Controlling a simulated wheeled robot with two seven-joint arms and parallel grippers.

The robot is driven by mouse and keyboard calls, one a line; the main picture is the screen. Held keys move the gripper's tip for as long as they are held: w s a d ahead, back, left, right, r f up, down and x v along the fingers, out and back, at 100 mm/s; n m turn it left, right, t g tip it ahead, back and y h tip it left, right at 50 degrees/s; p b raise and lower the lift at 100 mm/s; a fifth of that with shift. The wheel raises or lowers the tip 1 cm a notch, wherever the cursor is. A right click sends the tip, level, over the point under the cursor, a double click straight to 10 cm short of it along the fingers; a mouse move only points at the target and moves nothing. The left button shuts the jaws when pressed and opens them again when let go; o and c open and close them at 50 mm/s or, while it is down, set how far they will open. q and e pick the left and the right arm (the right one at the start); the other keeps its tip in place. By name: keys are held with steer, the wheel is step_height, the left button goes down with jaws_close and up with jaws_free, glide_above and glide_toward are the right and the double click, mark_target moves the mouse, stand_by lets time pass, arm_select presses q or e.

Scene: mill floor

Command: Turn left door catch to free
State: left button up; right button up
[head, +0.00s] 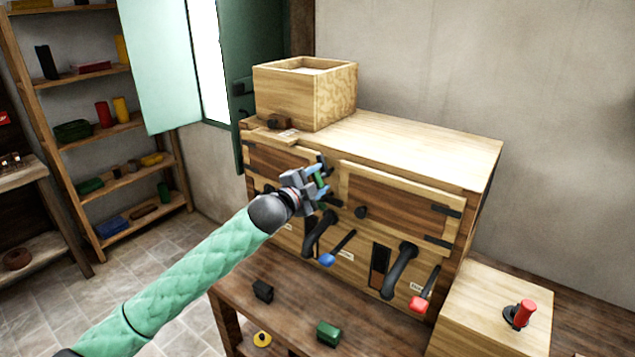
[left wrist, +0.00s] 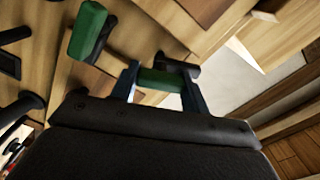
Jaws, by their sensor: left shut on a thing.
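A wooden machine cabinet has a left door (head: 277,163) and a right door (head: 395,203) on its front. My left gripper (head: 319,182) is at the right edge of the left door. It is shut on a small green piece, which I take to be the left door catch (left wrist: 160,79). In the left wrist view the two fingers (left wrist: 160,84) stand on either side of this green piece, with a black part at its far end. The gripper hides much of the catch in the head view, and I cannot tell its turned position. My right gripper is not in view.
Below the doors are black curved handles (head: 401,270), a blue-tipped lever (head: 327,260) and a red-tipped lever (head: 418,303). A green-ended part (left wrist: 88,32) lies close to the fingers. A wooden box (head: 315,95) stands on top. A dark block and a green block (head: 328,333) lie below.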

mark_target(316, 182)
arm_select(q)
steer(key=shift+m, duration=0.6)
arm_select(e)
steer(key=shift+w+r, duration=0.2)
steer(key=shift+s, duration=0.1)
arm_select(q)
steer(key=o, duration=1)
steer(key=shift+s+a+f+b, duration=0.1)
steer(key=shift+s+a+b, duration=0.15)
steer(key=shift+s+b, duration=0.1)
steer(key=b+v, duration=0.2)
steer(key=v, duration=0.3)
steer(key=shift+s+a, duration=0.15)
steer(key=shift+b+v, duration=0.35)
steer(key=shift+v, duration=0.4)
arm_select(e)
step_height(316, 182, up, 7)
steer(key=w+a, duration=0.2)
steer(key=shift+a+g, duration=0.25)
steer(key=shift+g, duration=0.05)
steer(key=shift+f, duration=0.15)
